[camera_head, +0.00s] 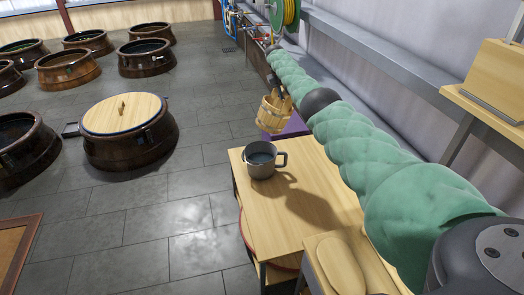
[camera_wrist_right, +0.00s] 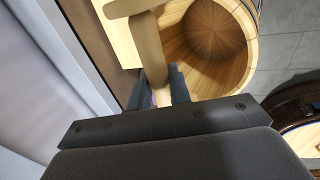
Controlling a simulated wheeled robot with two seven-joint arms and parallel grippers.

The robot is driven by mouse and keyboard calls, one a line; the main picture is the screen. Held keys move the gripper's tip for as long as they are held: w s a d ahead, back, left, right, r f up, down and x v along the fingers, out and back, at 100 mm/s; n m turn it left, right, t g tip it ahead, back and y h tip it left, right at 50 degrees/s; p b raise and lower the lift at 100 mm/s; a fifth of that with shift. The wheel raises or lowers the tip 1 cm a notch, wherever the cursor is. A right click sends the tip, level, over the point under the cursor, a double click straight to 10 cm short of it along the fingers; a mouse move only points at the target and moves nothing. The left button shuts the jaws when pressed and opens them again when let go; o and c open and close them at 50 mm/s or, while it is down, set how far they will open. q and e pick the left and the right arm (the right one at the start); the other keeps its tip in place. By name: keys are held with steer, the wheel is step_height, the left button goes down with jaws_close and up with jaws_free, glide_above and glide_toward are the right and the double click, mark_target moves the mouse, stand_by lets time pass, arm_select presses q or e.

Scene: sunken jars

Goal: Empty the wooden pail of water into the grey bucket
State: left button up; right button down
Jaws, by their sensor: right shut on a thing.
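The wooden pail (camera_head: 270,118) hangs in the air past the far edge of the small table, looking slightly tilted. My right gripper (camera_head: 279,92) is shut on its wooden handle (camera_wrist_right: 150,50). In the right wrist view I look into the pail (camera_wrist_right: 240,75); its wooden walls and bottom show, and I cannot make out water in it. The grey bucket (camera_head: 262,172), a metal vessel with a side handle, stands upright on the table's far left corner, nearer to me than the pail. Its inside looks dark blue-grey; I cannot tell its level. My left gripper is not in view.
The wooden table (camera_head: 300,205) is mostly clear around the bucket. A purple surface (camera_head: 288,130) lies behind it. A large jar with a wooden lid (camera_head: 122,113) stands at the left, with several sunken jars beyond. A wall ledge (camera_head: 385,65) runs along the right.

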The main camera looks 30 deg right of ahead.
steer(key=h, duration=0.2)
steer(key=r+h+p, duration=0.1)
steer(key=h, duration=0.1)
steer(key=shift+g+p, duration=0.3)
steer(key=shift+g, duration=0.1)
steer(key=shift+h, duration=0.3)
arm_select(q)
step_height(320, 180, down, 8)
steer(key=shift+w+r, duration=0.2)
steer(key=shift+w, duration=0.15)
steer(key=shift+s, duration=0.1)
